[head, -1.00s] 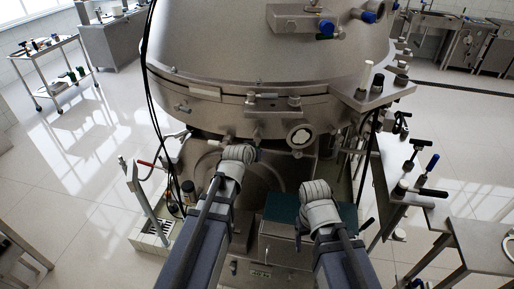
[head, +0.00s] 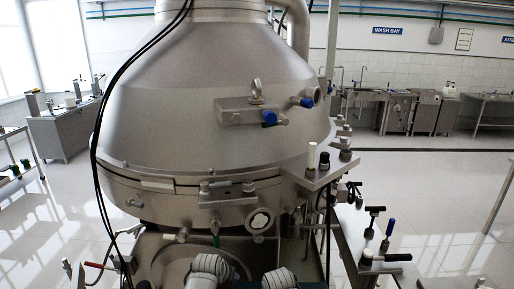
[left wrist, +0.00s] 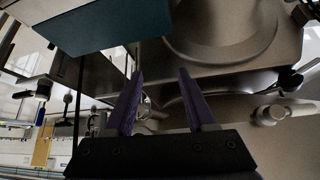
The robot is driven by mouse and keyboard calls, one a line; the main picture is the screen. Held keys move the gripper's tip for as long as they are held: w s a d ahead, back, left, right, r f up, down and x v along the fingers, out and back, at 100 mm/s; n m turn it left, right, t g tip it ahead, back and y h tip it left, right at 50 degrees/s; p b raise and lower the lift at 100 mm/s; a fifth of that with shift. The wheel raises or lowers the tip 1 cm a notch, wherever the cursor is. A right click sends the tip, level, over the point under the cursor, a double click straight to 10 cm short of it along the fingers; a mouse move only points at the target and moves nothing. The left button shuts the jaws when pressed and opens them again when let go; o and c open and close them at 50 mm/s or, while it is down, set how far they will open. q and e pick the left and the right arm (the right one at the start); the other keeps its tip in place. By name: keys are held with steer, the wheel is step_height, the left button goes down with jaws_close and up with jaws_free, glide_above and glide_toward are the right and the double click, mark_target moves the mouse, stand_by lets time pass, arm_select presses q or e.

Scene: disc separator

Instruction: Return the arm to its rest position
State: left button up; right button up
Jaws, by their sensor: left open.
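My left gripper (left wrist: 160,74) shows in the left wrist view with its two purple fingers apart and nothing between them. In the head view only light-coloured parts of my two arms show at the bottom edge, in front of the separator; the grippers themselves are hidden there. The large steel disc separator (head: 205,95) fills the middle of the head view, with its bowl seam closed around the lower rim. Steel housing (left wrist: 235,85) lies beyond the fingers in the left wrist view. My right gripper does not show.
A dark teal panel (left wrist: 110,28) is close above the fingers in the left wrist view. A side bench (head: 357,252) with T-handled tools stands right of the separator. Black cables hang at its left. Open tiled floor lies on both sides.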

arm_select(q)
steer(key=s+d+f+m+g+y+b, duration=0.1)
steer(key=s+d+f+g+b, duration=0.1)
steer(key=s, duration=0.6)
steer(key=s+d+f+m+g+y+b, duration=0.1)
steer(key=s+d+f+g+b, duration=0.1)
steer(key=s+f+g, duration=0.3)
steer(key=s+d+f, duration=0.1)
steer(key=s+f, duration=0.1)
steer(key=s, duration=0.2)
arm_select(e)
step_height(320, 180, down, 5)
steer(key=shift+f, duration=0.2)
